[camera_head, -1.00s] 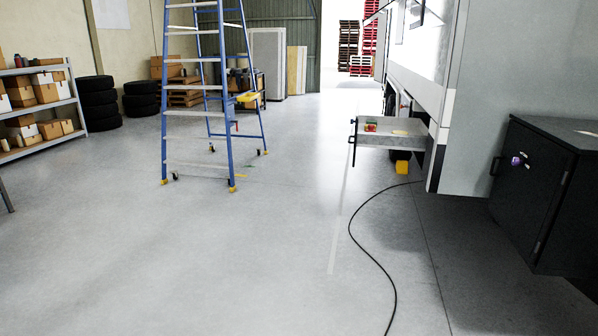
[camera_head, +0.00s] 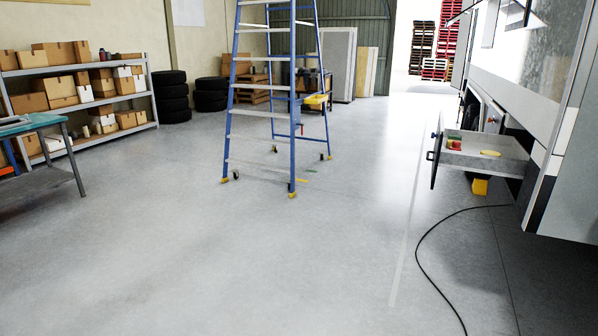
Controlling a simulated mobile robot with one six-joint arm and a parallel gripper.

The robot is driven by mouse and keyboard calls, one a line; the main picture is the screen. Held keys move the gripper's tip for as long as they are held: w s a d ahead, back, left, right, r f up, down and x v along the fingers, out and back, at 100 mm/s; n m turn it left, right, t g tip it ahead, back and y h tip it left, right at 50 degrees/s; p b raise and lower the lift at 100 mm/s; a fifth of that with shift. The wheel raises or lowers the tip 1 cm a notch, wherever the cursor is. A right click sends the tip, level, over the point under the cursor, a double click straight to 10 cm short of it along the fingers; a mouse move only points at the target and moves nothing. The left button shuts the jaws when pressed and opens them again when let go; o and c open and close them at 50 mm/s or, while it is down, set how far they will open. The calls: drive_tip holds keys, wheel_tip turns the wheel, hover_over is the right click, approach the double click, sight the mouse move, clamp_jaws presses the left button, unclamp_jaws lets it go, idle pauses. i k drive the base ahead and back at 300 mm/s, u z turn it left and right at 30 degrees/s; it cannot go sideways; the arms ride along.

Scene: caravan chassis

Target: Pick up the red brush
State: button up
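I cannot make out a red brush for certain. An open drawer (camera_head: 487,160) sticks out from the side of the caravan at the right. A small red and green item (camera_head: 454,145) lies in it, too small to identify. My gripper is not in view.
A blue stepladder (camera_head: 291,112) stands mid-floor. A black cable (camera_head: 424,262) curves over the floor at the right. A workbench (camera_head: 42,122) and a shelf of boxes (camera_head: 153,108) stand at left. The floor in front is clear.

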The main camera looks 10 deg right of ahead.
sight(456, 145)
drive_tip(key=u, duration=0.2)
drive_tip(key=i, duration=2)
drive_tip(key=z, duration=0.45)
drive_tip(key=i, duration=0.9)
drive_tip(key=z, duration=0.5)
drive_tip(key=i, duration=0.9)
drive_tip(key=z, duration=0.3)
